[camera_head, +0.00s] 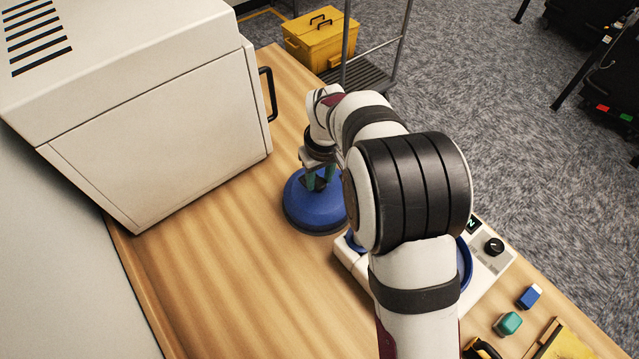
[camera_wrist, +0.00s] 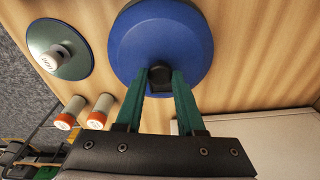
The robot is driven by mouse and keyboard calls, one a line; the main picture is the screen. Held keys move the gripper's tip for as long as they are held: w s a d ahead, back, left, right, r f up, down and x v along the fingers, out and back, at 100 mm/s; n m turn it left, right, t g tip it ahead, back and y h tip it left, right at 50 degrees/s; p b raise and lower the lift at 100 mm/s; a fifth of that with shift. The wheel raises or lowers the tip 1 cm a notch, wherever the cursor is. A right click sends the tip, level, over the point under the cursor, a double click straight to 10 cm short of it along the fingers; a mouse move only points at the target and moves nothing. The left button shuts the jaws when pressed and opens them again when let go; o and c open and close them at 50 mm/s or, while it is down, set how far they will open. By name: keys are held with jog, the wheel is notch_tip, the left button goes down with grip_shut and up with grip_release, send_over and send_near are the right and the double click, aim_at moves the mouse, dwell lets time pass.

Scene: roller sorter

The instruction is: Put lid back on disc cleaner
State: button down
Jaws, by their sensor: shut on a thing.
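The blue domed lid (camera_head: 312,207) is left of the disc cleaner, at or just above the wooden table; I cannot tell if it touches. In the wrist view the lid (camera_wrist: 160,38) shows from above, with a black knob (camera_wrist: 160,76) at its middle. My gripper (camera_wrist: 160,84) has its green fingers shut on that knob. In the head view the gripper (camera_head: 320,180) is over the lid, partly hidden by my arm. The white disc cleaner (camera_head: 488,268) has a blue round part (camera_head: 465,265), a dial and a small display. My arm hides most of it.
A large white cabinet (camera_head: 160,130) with a black handle stands left. The wrist view shows a grey-green disc (camera_wrist: 72,68) with a white knob, and two white cylinders with orange ends (camera_wrist: 98,112). Small blue (camera_head: 530,296) and green (camera_head: 508,323) blocks lie near the table's right edge.

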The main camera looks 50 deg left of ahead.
notch_tip(320, 180, up, 10)
jog(key=w+f, duration=0.1)
jog(key=w+d+r+m, duration=0.7)
jog(key=w+d+r, duration=0.2)
jog(key=w+d, duration=0.45)
jog(key=w+d+r+m+h, duration=0.1)
jog(key=d+r+m, duration=0.25)
jog(key=d, duration=0.45)
jog(key=w+d+r+m+t, duration=0.1)
jog(key=d+r+m, duration=0.25)
jog(key=d, duration=0.45)
jog(key=w+d+r+m+h, duration=0.15)
jog(key=d+r, duration=0.25)
jog(key=d, duration=0.5)
jog(key=s+a+f+n+y, duration=0.1)
jog(key=s+a+f+n, duration=0.3)
jog(key=f, duration=0.6)
jog(key=s+a+f+n+y, duration=0.1)
jog(key=s+a+f+n, duration=0.4)
jog(key=s+a+f, duration=0.3)
jog(key=shift+f, duration=0.85)
jog(key=shift+s+f+n, duration=0.1)
jog(key=shift+f+n, duration=0.05)
jog(key=shift+n, duration=0.1)
